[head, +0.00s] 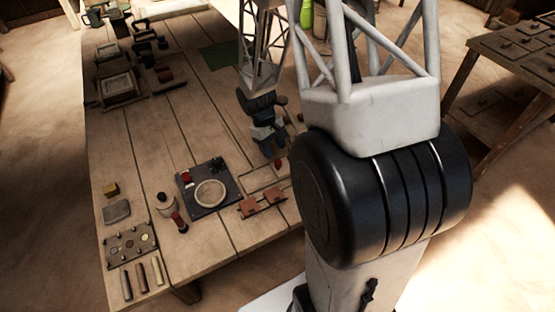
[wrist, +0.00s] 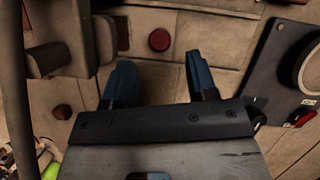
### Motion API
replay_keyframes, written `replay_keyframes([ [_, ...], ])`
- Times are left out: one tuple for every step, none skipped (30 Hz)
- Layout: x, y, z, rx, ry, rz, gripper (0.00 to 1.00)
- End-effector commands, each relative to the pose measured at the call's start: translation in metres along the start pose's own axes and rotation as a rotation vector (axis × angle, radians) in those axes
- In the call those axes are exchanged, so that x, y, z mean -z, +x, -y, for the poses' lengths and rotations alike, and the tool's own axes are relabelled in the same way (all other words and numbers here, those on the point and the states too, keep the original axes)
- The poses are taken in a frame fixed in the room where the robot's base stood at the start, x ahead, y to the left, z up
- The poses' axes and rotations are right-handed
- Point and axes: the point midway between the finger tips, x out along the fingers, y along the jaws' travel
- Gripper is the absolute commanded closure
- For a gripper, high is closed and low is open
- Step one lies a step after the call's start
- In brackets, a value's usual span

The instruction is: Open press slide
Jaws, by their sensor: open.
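My gripper (head: 270,150) hangs over the right part of the plank table, partly behind my own arm. In the wrist view my gripper (wrist: 160,72) is open and empty, with blue fingers apart. A round red knob (wrist: 159,40) lies ahead of the gap between the fingertips; it also shows in the head view (head: 278,164). Reddish-brown blocks (head: 262,203) sit on thin rails beside it, and a brown block (wrist: 45,60) shows at the wrist view's upper left. I cannot tell which part is the press slide.
A dark square plate (head: 190,205) with a round pale disc (head: 210,193) is left of my gripper. A pegged board (head: 131,262), several rods and a lidded jar (head: 165,202) stand at the near left. Bare planks lie between this plate and the back-left tools.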

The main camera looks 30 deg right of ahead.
Motion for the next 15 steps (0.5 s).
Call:
replay_keyframes([
  [0.0,0.007,0.0,0.001,0.0,0.002,0.48],
  [0.0,0.01,0.0,0.001,0.001,0.003,0.48],
  [0.0,0.015,0.0,0.001,0.001,0.002,0.48],
  [0.0,0.019,0.0,0.001,0.001,0.002,0.48],
  [0.0,0.023,0.0,0.001,0.001,0.002,0.48],
  [0.0,0.027,0.0,0.001,0.0,0.002,0.48],
  [0.0,0.03,0.0,0.0,0.0,0.002,0.48],
  [0.0,0.033,0.0,0.0,0.0,0.001,0.48],
  [0.0,0.037,0.0,0.0,0.0,0.001,0.48],
  [0.0,0.04,0.0,0.0,0.0,0.002,0.48],
  [0.0,0.042,0.0,0.0,0.0,0.002,0.48],
  [0.0,0.045,0.0,0.0,-0.001,0.002,0.48],
  [0.0,0.047,0.0,0.0,-0.001,0.001,0.48],
  [0.0,0.048,0.0,0.0,-0.001,0.001,0.48],
  [0.0,0.05,0.0,0.0,-0.001,0.001,0.48],
])
